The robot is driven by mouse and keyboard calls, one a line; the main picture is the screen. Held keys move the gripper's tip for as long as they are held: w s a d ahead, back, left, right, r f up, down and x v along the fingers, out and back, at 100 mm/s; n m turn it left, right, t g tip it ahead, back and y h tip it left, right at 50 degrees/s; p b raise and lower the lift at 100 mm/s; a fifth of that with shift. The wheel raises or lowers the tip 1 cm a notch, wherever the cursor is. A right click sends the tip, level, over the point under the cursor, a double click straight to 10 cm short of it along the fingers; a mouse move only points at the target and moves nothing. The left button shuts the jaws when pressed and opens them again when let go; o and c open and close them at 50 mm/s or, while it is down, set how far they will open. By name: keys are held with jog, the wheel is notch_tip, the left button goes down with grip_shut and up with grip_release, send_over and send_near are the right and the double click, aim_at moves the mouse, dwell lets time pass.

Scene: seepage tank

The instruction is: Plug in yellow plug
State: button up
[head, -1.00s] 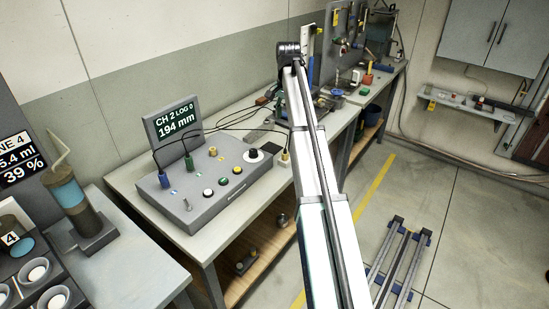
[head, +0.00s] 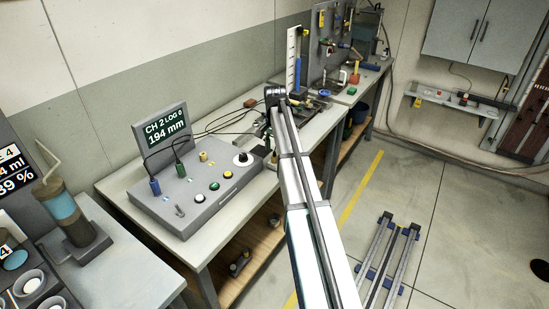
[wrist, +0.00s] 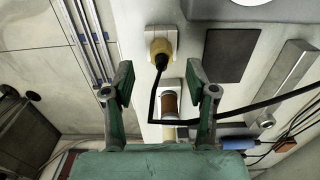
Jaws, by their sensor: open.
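The yellow plug (wrist: 160,45) sits on the pale bench in the wrist view, with a black cable running from it. In the head view, the yellow plug (head: 275,158) shows small, right of the grey console (head: 215,210). My gripper (wrist: 158,80) is open, its green fingers apart; in the picture the plug lies between and just beyond the fingertips, with nothing held. On the console, a blue plug (head: 155,187) and a green plug (head: 180,169) stand in a row with a yellow socket (head: 203,156). The gripper is partly hidden behind my arm in the head view.
A brown spool (wrist: 172,104) lies between the fingers in the wrist picture, and the black cable bends close by it. A dark flat pad (wrist: 231,55) and a metal bar (wrist: 280,80) lie right. The console's display (head: 163,132) reads 194 mm.

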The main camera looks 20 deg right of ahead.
aim_at(275, 155)
jog(key=shift+f+p, duration=0.75)
jog(key=shift+f, duration=1.45)
jog(key=c, duration=1)
jog(key=shift+c, duration=0.2)
jog(key=shift+r, duration=0.15)
